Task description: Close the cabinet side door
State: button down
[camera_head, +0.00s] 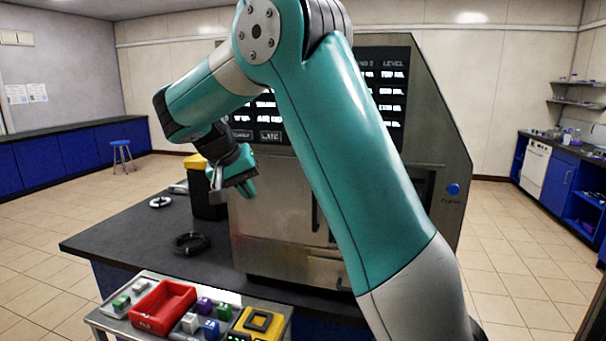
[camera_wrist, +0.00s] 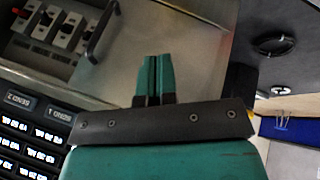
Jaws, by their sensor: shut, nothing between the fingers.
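A steel cabinet (camera_head: 450,140) with a slanted side and a lit display stands on a dark table. A flat steel panel with a dark handle (camera_head: 316,212) faces me; I cannot tell whether this is the side door or how far it stands open. In the wrist view a steel panel (camera_wrist: 195,60) with a dark bar handle (camera_wrist: 101,36) lies beyond the fingers, beside a recess with switch modules (camera_wrist: 68,32). My gripper (camera_head: 218,188) is at the cabinet's left edge. Its teal fingers (camera_wrist: 153,60) are together and empty, in front of the panel. My arm hides much of the cabinet.
A black bin with a yellow top (camera_head: 205,205) stands behind my gripper. A black ring (camera_head: 191,243) and a white ring (camera_head: 160,202) lie on the dark table (camera_head: 120,240). In front is a tray with a red box (camera_head: 162,306), several cubes and a yellow device (camera_head: 260,322).

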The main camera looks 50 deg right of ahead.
aim_at(303, 199)
jog(key=s+d+f+m+p, duration=0.1)
jog(key=d, duration=0.3)
jog(key=s+d+f+m+g+p, duration=0.1)
jog(key=s+d+f, duration=0.1)
jog(key=d, duration=0.2)
jog(key=s+d+f+m+h+p, duration=0.1)
jog(key=d+f, duration=0.1)
jog(key=d, duration=0.2)
jog(key=shift+s+m+g+p, duration=0.3)
jog(key=shift+s+m+g, duration=0.05)
jog(key=shift+m+g, duration=0.05)
jog(key=shift+s+d+f, duration=0.15)
jog(key=shift+s+d, duration=0.1)
jog(key=shift+s, duration=0.1)
